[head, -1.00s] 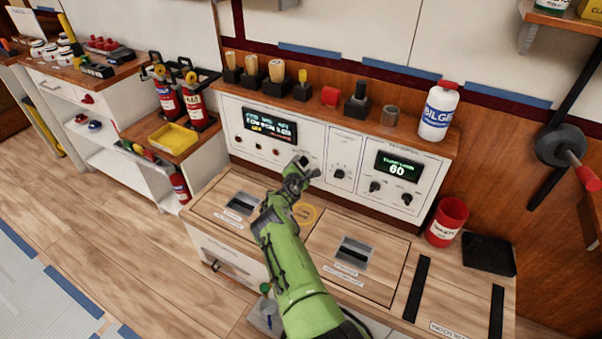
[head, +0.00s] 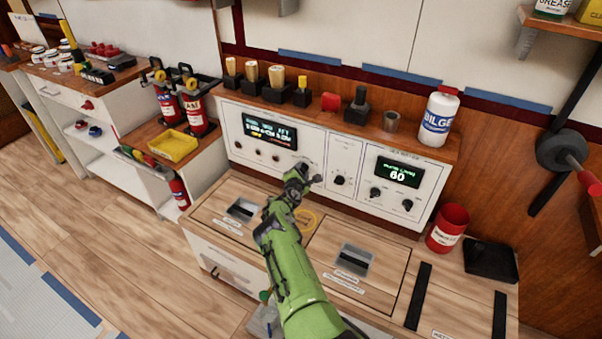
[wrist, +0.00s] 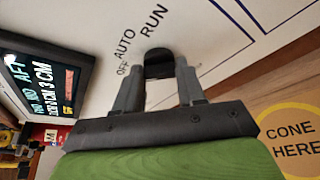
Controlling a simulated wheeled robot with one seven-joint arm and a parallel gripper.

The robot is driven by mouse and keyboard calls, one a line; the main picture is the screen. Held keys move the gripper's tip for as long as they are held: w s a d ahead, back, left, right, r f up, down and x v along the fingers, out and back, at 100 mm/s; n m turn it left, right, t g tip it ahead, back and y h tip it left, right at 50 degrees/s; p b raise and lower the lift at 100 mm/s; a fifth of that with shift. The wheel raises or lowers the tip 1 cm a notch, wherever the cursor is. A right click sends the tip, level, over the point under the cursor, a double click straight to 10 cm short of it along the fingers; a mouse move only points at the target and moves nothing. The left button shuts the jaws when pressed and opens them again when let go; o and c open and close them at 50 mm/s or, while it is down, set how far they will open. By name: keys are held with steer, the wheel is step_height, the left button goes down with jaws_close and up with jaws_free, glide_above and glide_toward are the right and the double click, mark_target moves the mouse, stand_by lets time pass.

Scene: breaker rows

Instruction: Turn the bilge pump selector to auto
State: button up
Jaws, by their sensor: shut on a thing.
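The bilge pump selector (wrist: 158,62) is a small black knob on the white panel in the wrist view, with OFF, AUTO and RUN printed in an arc beside it. My gripper (wrist: 158,78) has its two grey fingers on either side of the knob and is shut on it. The knob's pointer is not clear, so I cannot tell which word it faces. In the head view my gripper (head: 302,178) is at the white panel (head: 315,150), right of and below the left display (head: 270,131), and hides the selector.
Another knob (head: 340,180) sits just right of my gripper, and a right display (head: 400,172) has two knobs below it. Wooden lids (head: 345,240) lie below the panel. A bilge bottle (head: 438,118) stands on the shelf above. A red cup (head: 447,228) stands at right.

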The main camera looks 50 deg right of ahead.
steer(key=shift+s+f+m+t+b, duration=0.1)
steer(key=shift+m+t+b, duration=0.25)
steer(key=shift+m, duration=0.25)
steer(key=shift+s+f+m+t+b, duration=0.1)
steer(key=shift+m+t+b, duration=0.2)
steer(key=shift+m, duration=0.3)
steer(key=m+t+h, duration=0.1)
steer(key=m+t, duration=0.1)
steer(key=m, duration=0.2)
steer(key=shift+f, duration=0.15)
steer(key=shift+m, duration=0.3)
steer(key=o, duration=1)
steer(key=shift+o, duration=0.2)
